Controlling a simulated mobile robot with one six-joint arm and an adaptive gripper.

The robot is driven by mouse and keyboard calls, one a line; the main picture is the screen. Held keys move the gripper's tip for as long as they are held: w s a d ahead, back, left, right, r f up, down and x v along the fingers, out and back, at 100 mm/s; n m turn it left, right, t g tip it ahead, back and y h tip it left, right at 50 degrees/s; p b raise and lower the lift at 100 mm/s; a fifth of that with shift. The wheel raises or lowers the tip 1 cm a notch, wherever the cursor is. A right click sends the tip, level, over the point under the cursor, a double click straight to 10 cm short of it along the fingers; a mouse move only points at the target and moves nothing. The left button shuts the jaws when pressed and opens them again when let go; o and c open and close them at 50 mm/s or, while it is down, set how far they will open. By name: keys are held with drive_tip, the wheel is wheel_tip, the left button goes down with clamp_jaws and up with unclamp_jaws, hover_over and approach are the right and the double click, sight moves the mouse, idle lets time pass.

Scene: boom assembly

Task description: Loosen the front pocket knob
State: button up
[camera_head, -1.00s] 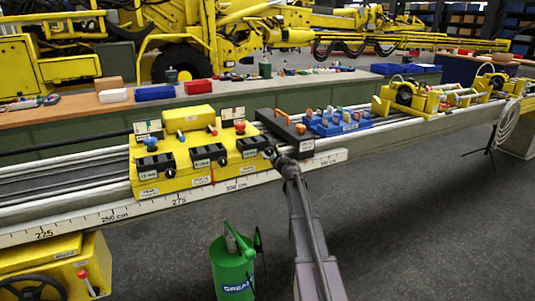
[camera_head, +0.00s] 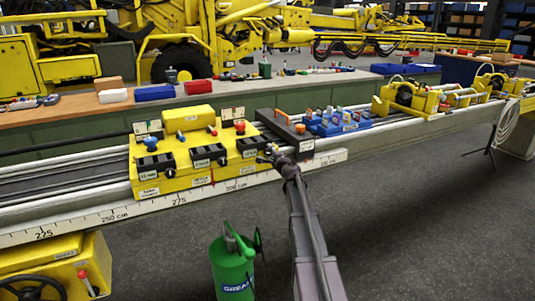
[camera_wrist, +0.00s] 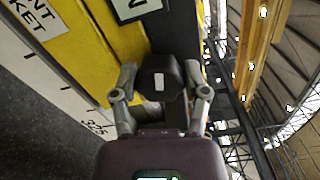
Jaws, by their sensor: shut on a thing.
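The front pocket knob (camera_wrist: 162,84) is a dark, blocky knob with a small white mark on its face. It shows in the wrist view beside the yellow housing (camera_wrist: 85,50). My gripper (camera_wrist: 160,95) has one finger on each side of the knob and is shut on it. In the head view my gripper (camera_head: 277,157) reaches the right end of the yellow carriage (camera_head: 165,185), by its front edge. There the knob is too small and covered to make out. Part of a "...NT ...KET" label (camera_wrist: 38,18) shows on the housing.
A scale (camera_head: 110,215) runs along the rail's front. A green grease can (camera_head: 232,270) stands below.

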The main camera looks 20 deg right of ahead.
drive_tip(key=n, duration=0.4)
drive_tip(key=shift+w+d, duration=0.1)
drive_tip(key=shift+d, duration=0.05)
drive_tip(key=n, duration=0.7)
drive_tip(key=shift+n, duration=2.3)
drive_tip(key=o, duration=1.2)
drive_tip(key=shift+c, duration=0.2)
